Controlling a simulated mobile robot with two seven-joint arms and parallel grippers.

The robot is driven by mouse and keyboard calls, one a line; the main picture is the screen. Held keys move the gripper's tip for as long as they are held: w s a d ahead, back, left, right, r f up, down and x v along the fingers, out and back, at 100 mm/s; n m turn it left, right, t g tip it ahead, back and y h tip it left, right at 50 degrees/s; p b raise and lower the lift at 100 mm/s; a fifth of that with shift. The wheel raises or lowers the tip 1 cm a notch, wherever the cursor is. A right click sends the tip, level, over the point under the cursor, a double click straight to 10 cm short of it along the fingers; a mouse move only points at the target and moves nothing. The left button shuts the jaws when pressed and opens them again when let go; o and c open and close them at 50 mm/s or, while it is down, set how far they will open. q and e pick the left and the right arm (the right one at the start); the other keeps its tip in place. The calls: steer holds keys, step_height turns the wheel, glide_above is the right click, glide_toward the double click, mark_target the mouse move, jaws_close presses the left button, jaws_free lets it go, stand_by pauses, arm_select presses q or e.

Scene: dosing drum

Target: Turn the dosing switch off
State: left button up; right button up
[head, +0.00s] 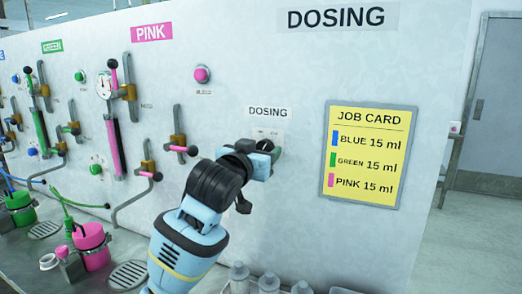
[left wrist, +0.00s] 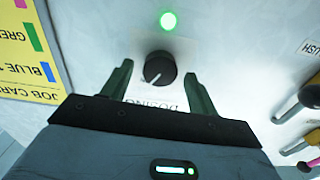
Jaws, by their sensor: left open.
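The dosing switch is a round black knob (left wrist: 159,68) on the pale panel in the left wrist view, which shows the panel upside down. Its white pointer mark points to the lower left of that picture. A green lamp (left wrist: 168,20) glows beyond the knob. My left gripper (left wrist: 158,72) is open, with one green finger on each side of the knob; I cannot tell whether either touches it. My right gripper is not in view.
A yellow job card (head: 361,154) is on the panel to the right. Pink valve handles (head: 180,149) and pipes stick out to the left. Pink (head: 92,246) and green (head: 20,208) containers stand on the bench below. Several clear bottle tops show at the bottom.

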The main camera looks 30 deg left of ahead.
arm_select(q)
steer(key=shift+w, duration=0.4)
steer(key=c, duration=1)
steer(key=shift+n, duration=0.3)
steer(key=n, duration=1.1)
steer(key=shift+a, duration=0.1)
steer(key=shift+n, duration=0.3)
